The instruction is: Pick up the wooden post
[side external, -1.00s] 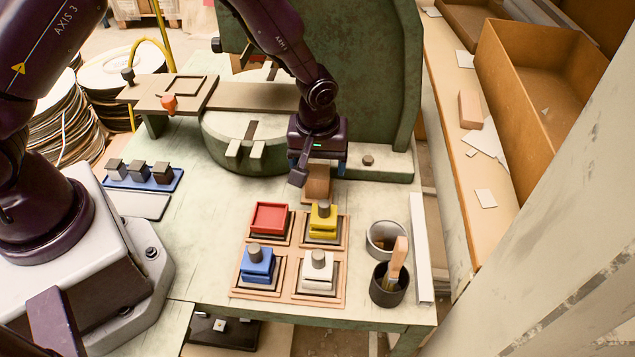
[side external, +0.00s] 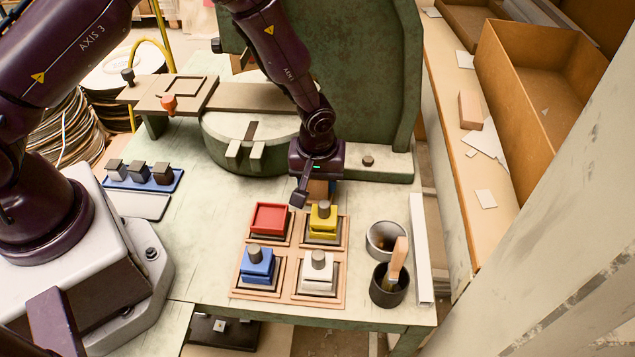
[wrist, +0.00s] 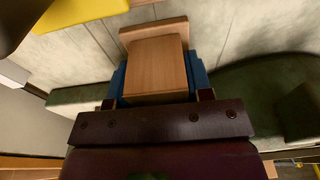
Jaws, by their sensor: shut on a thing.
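The wooden post (side external: 319,189) is a light brown block on the green bench, behind the yellow block. In the side view most of it is hidden under my gripper (side external: 317,180). In the wrist view the post (wrist: 155,68) shows its square wooden top between the two blue fingers of my gripper (wrist: 157,77), one on each side. My gripper is shut on the post from above. A wider wooden piece (wrist: 151,29) shows just beyond the post top. I cannot see clearly whether the post touches the bench.
Red (side external: 269,218), yellow (side external: 323,221), blue (side external: 257,265) and white (side external: 318,272) blocks sit in wooden frames in front. The green press (side external: 375,85) rises close behind my gripper.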

